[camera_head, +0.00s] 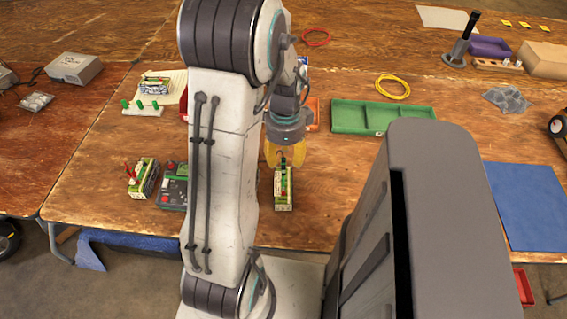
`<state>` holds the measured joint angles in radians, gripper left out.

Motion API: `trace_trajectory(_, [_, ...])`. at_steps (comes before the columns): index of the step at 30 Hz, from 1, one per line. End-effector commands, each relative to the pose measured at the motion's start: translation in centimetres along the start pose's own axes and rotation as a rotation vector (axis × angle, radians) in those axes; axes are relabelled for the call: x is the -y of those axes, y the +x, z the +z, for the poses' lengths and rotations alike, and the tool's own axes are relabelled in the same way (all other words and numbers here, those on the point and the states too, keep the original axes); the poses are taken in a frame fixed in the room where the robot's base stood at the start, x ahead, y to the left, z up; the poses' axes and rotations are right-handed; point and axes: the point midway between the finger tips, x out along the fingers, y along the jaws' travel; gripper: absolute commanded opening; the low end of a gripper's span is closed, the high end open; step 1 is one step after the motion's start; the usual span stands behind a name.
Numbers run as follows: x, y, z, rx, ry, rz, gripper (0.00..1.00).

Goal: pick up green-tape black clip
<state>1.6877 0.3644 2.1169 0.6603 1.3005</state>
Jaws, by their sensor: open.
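My gripper (284,155) has yellow fingers, open and pointing down, over the far end of a green-and-cream battery-like block (284,192). A small dark clip-like piece (283,160) shows between the fingers, at the far end of this block, with some green by it. It looks like the green-tape black clip, but it is too small to be sure. I cannot tell whether the fingers touch it.
A similar block (146,178) with a red piece stands at left, beside a dark grey device (173,190) partly hidden by my arm. A green tray (350,117), a yellow cable ring (393,87) and a blue mat (524,205) lie right. Bare wood lies right of the near block.

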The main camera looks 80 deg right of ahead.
Motion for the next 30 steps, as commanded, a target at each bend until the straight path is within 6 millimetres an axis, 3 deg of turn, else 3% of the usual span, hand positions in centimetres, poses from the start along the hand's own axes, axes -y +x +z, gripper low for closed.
trace_trajectory(15, [0.3,5.1,0.4,0.000,-0.002,0.002,0.44])
trace_trajectory(26, [0.4,5.4,0.4,0.000,-0.003,0.000,0.46])
trace_trajectory(30, [0.4,5.4,0.4,0.000,-0.003,0.000,0.33])
